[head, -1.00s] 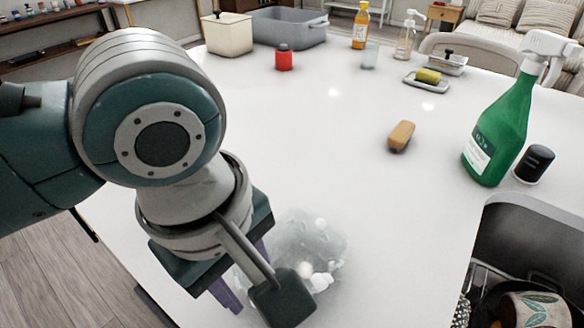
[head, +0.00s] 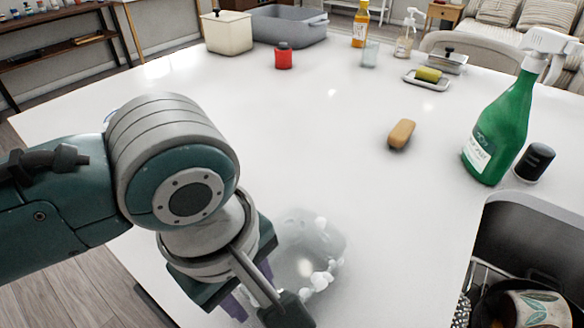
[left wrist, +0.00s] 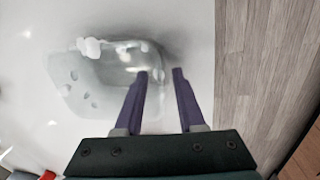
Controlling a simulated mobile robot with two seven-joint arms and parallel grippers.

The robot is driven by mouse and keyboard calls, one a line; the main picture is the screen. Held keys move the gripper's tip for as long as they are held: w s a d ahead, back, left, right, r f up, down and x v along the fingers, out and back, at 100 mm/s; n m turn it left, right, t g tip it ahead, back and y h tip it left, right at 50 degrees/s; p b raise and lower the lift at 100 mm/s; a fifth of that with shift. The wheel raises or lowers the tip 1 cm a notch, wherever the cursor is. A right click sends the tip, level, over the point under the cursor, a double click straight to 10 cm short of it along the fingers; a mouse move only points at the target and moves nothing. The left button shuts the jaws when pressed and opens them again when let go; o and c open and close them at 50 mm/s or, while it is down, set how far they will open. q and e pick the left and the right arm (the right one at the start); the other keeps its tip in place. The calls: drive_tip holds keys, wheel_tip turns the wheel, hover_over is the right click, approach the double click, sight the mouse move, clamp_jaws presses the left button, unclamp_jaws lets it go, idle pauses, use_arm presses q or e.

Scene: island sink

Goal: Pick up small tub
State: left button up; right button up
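The small tub (head: 310,240) is a clear, see-through tub with white foam-like bits on it, on the white counter near its front left edge. It also shows in the left wrist view (left wrist: 85,80). My left gripper (left wrist: 160,73) points down at the tub's side nearest the counter edge. Its two purple fingers are apart with nothing seen gripped. One fingertip overlaps the tub's end, and the other is just past it. I cannot tell whether either touches it. In the head view my left wrist hides part of the fingers. My right gripper is not in view.
A tan sponge or brush (head: 401,134) lies mid-counter. A green spray bottle (head: 498,130) and a black-capped container (head: 534,163) stand right, above the sink (head: 530,235). A red jar (head: 283,56), a cream bin (head: 228,36) and a grey basin (head: 288,27) are at the back.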

use_arm(q)
drive_tip(key=shift+c, duration=0.2)
clamp_jaws()
idle(1.3)
